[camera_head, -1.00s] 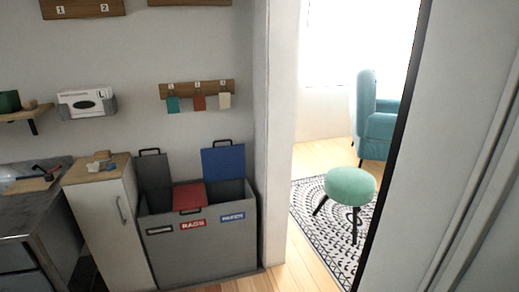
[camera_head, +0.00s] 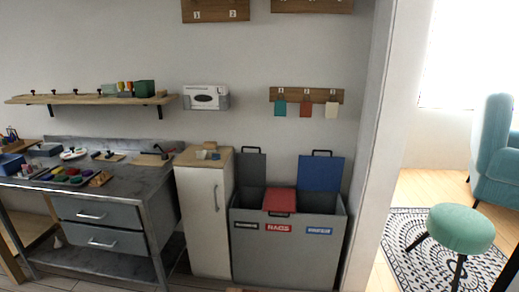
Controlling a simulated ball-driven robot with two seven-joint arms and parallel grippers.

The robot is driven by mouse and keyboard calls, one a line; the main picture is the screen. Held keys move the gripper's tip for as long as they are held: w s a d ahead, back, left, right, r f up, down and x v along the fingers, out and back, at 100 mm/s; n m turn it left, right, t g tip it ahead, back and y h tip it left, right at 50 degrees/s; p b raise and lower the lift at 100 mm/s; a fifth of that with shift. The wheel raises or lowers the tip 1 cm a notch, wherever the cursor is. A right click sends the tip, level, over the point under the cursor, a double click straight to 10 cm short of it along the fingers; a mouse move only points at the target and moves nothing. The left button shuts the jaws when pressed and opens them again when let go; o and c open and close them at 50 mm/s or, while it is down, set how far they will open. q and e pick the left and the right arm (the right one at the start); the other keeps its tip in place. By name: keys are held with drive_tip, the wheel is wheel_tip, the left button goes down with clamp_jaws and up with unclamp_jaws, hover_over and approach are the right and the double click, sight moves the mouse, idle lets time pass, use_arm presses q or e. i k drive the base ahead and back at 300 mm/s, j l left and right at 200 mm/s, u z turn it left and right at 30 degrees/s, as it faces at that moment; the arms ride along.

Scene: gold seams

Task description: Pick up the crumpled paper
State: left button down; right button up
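I cannot make out a crumpled paper for certain. A few small pale and tan items (camera_head: 208,153) lie on the wooden top of the white cabinet (camera_head: 205,215), too small to identify. Right of that cabinet stands a grey sorting bin (camera_head: 285,260) with three compartments. Its grey and blue lids are raised and its red lid (camera_head: 279,200) lies lower; the labels include one reading RAGS. Neither of my grippers is in view.
A grey workbench (camera_head: 100,195) with drawers and several small items stands at the left, under a wooden shelf (camera_head: 90,99). A doorway right of the bin opens onto a patterned rug (camera_head: 405,235), a green stool (camera_head: 460,227) and a teal armchair (camera_head: 495,150).

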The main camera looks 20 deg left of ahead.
sight(200, 154)
drive_tip(key=j+z, duration=0.2)
drive_tip(key=j, duration=0.5)
drive_tip(key=k+j+z, duration=0.15)
drive_tip(key=j, duration=0.5)
drive_tip(key=j+z, duration=0.2)
drive_tip(key=j, duration=0.5)
